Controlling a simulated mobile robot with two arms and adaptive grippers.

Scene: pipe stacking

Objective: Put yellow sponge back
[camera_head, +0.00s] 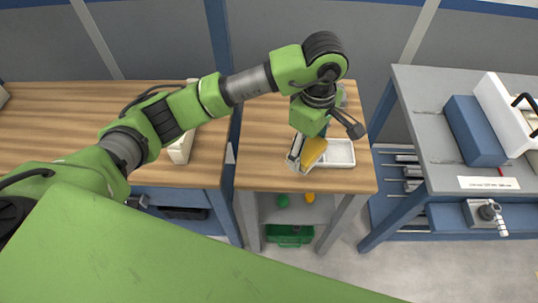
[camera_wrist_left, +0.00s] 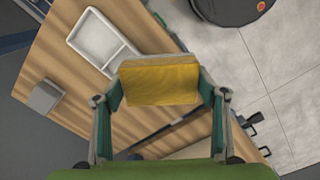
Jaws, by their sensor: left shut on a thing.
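The yellow sponge (camera_head: 313,153) is in my left gripper (camera_head: 306,154), over the front part of the narrow wooden table (camera_head: 265,140). In the left wrist view the yellow sponge (camera_wrist_left: 158,80) sits between the two fingers of my left gripper (camera_wrist_left: 160,88), which are shut on it. A white divided tray (camera_head: 340,153) lies on the table just right of the sponge. The white tray also shows in the left wrist view (camera_wrist_left: 82,49), apart from the sponge. My right gripper is not in view.
A grey bench (camera_head: 430,130) with a blue block (camera_head: 475,131) and a vise (camera_head: 487,214) stands at the right. A longer wooden bench (camera_head: 60,120) is at the left. A green toolbox (camera_head: 289,236) is below the table. A grey block (camera_wrist_left: 42,97) lies on the table.

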